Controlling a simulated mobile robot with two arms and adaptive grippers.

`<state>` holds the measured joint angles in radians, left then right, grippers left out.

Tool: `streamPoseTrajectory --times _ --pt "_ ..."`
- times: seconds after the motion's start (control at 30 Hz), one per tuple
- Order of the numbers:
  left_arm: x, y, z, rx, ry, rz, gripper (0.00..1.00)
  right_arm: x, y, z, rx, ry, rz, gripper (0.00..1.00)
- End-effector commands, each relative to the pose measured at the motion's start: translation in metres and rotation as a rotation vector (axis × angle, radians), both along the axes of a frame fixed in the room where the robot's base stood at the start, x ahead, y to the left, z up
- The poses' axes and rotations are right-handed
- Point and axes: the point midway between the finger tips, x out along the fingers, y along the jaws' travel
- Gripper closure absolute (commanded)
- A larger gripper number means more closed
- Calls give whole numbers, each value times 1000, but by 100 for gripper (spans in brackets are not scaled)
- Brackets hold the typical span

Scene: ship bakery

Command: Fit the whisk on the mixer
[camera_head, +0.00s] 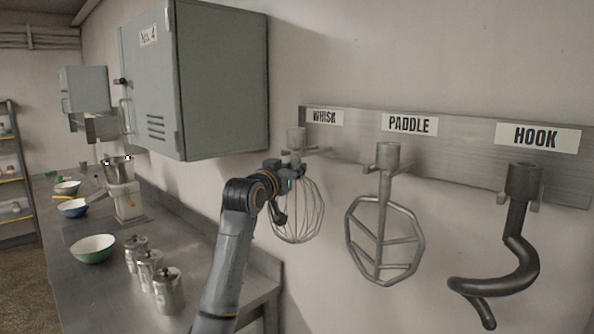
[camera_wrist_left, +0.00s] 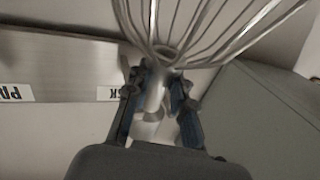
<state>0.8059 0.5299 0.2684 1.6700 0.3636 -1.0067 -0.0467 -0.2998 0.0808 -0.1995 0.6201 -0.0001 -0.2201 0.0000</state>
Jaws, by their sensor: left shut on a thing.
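The wire whisk (camera_head: 299,218) hangs upright under the WHISK label on the wall rack (camera_head: 349,130). My left gripper (camera_head: 291,172) reaches it from the left and is shut on its shaft, above the wires. In the left wrist view the whisk (camera_wrist_left: 185,28) spreads its wires beyond my gripper (camera_wrist_left: 158,100), and its shaft lies between the fingers. The whisk's top is still at its peg. I cannot tell for sure which machine is the mixer; a pale machine (camera_head: 125,200) with a steel bowl-like top stands on the counter. My right gripper is not in view.
The paddle (camera_head: 383,240) and the hook (camera_head: 518,250) hang right of the whisk. A grey wall cabinet (camera_head: 222,85) is up and left of it. The steel counter (camera_head: 105,275) below holds bowls (camera_head: 93,249) and lidded canisters (camera_head: 168,292).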

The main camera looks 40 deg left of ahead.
Motion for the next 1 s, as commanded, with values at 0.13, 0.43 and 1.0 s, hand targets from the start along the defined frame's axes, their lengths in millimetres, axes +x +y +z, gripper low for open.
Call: streamPoseTrajectory --times 0.13,0.43,1.0 --pt "-8 1 2 4 -6 2 100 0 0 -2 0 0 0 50" --pt "-23 2 2 2 -6 1 100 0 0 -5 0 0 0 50" --pt "-50 5 2 3 -6 2 100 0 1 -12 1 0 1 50"
